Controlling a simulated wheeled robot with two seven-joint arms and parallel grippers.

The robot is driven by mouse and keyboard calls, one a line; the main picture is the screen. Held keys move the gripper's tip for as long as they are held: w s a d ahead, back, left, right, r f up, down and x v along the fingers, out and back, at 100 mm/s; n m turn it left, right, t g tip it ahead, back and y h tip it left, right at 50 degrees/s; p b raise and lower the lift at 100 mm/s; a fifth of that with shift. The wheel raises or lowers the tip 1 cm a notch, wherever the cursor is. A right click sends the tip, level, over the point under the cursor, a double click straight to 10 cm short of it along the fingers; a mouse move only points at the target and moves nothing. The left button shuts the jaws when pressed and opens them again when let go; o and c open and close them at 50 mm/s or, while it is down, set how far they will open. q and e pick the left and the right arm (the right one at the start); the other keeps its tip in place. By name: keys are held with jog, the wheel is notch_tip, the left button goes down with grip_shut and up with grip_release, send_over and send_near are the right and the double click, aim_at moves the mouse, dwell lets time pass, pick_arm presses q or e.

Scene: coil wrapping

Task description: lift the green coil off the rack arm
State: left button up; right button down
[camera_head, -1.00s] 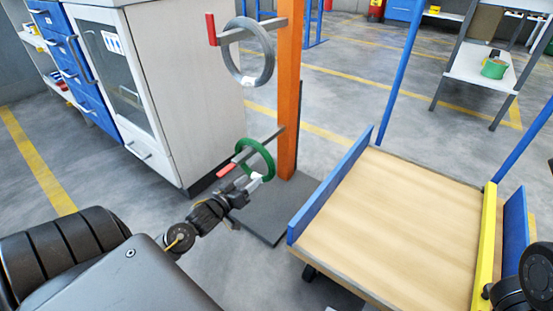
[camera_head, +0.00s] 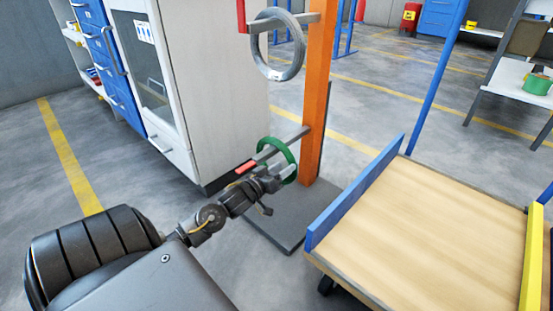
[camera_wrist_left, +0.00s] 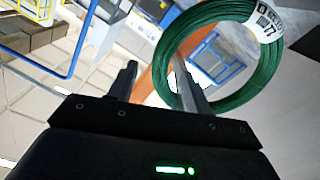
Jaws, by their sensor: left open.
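The green coil (camera_head: 291,154) hangs on the lower rack arm (camera_head: 287,140), a grey bar with a red tip, on the orange post (camera_head: 315,95). My left gripper (camera_head: 277,178) is at the coil's lower part in the head view. In the left wrist view, the green coil (camera_wrist_left: 240,95) with its white label fills the upper right. The left gripper (camera_wrist_left: 155,75) is open there. Its right finger overlaps the coil's opening, and the coil's left rim appears between the fingers. Contact cannot be told. My right gripper is out of view.
A grey coil (camera_head: 281,72) hangs on the upper rack arm. A wood-topped cart (camera_head: 430,235) with blue and yellow edges stands right of the rack's dark base (camera_head: 270,235). A white cabinet (camera_head: 215,80) stands close behind on the left.

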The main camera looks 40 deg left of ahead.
aim_at(289, 164)
pick_arm(q)
jog(key=w+b, duration=0.4)
jog(key=shift+w+a+f, duration=0.1)
jog(key=shift+w+a, duration=0.05)
jog(key=shift+w, duration=0.2)
jog(key=shift+w+b, duration=0.2)
jog(key=shift+b, duration=0.15)
jog(key=shift+r, duration=0.2)
jog(key=shift+c, duration=1.2)
jog(key=c, duration=0.7)
grip_shut()
